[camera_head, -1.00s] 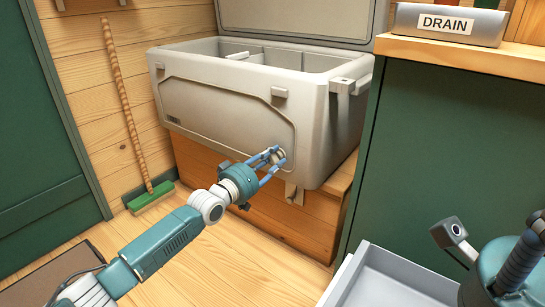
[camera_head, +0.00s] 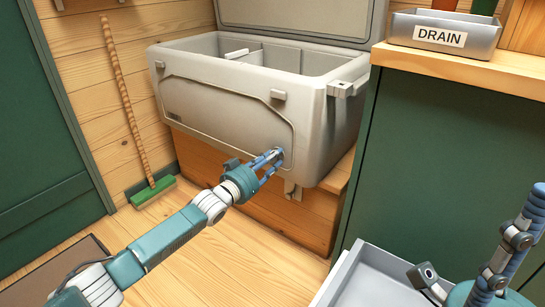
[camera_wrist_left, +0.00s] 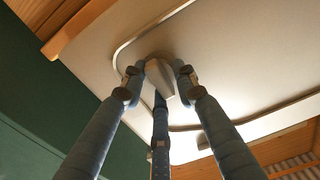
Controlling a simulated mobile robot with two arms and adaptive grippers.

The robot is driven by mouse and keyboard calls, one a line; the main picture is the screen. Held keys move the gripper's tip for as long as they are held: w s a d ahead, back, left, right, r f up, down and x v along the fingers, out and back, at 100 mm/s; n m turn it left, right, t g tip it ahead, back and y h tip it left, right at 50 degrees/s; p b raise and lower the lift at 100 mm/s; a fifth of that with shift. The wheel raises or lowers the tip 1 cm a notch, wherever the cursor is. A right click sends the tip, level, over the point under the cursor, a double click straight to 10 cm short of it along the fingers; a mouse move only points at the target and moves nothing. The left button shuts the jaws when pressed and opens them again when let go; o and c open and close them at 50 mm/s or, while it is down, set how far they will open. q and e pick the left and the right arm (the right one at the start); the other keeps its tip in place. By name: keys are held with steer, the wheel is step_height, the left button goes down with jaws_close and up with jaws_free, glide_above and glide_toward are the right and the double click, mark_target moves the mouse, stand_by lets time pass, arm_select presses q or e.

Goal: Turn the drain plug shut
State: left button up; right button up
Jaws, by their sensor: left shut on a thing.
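The drain plug (camera_wrist_left: 160,76) is a small pale knob low on the front of a large light-grey cooler (camera_head: 215,105), near its right corner. In the head view the fingers mostly cover it. My left gripper (camera_head: 277,154) reaches it from the front, its three blue fingers closed around the plug. In the left wrist view the left gripper (camera_wrist_left: 158,78) has its fingertips against the plug's sides. How far the plug is turned I cannot tell. My right gripper (camera_head: 480,232) is at the lower right, fingers spread wide and empty.
The cooler's lid (camera_head: 300,18) stands open. The cooler sits on a wooden bench (camera_head: 290,225). A green counter (camera_head: 440,165) at right carries a metal tray labelled DRAIN (camera_head: 443,38). An open grey drawer (camera_head: 365,275) juts out below. A broom (camera_head: 137,130) leans on the left wall.

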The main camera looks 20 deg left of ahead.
arm_select(q)
steer(key=shift+a+f, duration=0.2)
steer(key=shift+a, duration=0.15)
steer(key=o, duration=1.1)
steer(key=shift+a, duration=0.1)
steer(key=shift+d+r, duration=0.1)
steer(key=shift+d, duration=0.1)
steer(key=shift+v, duration=6.05)
steer(key=shift+r, duration=0.1)
